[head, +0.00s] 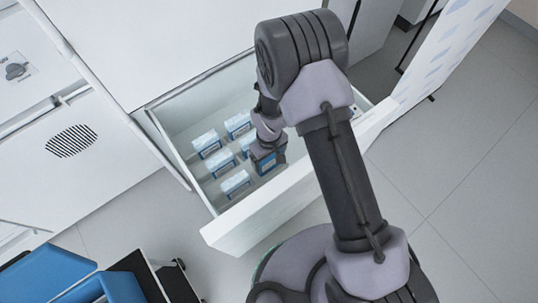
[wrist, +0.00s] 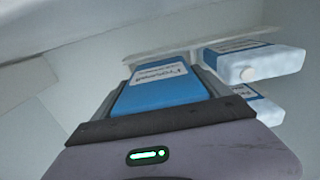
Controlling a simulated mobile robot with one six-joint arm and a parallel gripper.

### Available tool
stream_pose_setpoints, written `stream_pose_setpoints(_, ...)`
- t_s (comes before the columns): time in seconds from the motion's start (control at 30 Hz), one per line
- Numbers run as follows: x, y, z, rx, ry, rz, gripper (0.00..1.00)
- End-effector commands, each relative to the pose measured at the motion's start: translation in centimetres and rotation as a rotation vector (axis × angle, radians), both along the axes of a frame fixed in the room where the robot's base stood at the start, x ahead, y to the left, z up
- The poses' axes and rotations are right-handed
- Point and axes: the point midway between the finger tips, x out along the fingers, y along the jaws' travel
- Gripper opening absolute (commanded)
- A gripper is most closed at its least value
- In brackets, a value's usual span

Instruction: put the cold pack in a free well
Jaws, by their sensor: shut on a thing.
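My gripper (head: 264,148) reaches down into an open white drawer, near its front wall. It is shut on a blue cold pack (head: 270,163) with a white label. In the wrist view the held cold pack (wrist: 160,90) sits between the two dark jaws of my gripper (wrist: 168,84). Several other blue-and-white packs, such as one at the back (head: 237,124) and one near the front left (head: 235,182), stand in the drawer to the left of my gripper. I cannot make out any free well in either view.
The open drawer (head: 270,212) has raised walls around my gripper. Two neighbouring packs (wrist: 254,62) (wrist: 258,108) show close to the right of the held one in the wrist view. A blue-topped thing (head: 45,275) is at lower left. Grey floor (head: 465,190) is clear at right.

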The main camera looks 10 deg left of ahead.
Motion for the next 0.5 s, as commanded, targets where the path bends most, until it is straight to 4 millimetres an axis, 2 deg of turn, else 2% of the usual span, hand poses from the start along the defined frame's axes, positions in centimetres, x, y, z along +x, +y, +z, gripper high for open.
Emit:
stream_pose_setpoints(0.13, -0.01, -0.01, -0.84, 0.000, 0.000, 0.000, 0.38)
stream_pose_setpoints(0.5, -0.02, -0.01, -1.23, 0.000, 0.000, 0.000, 0.38)
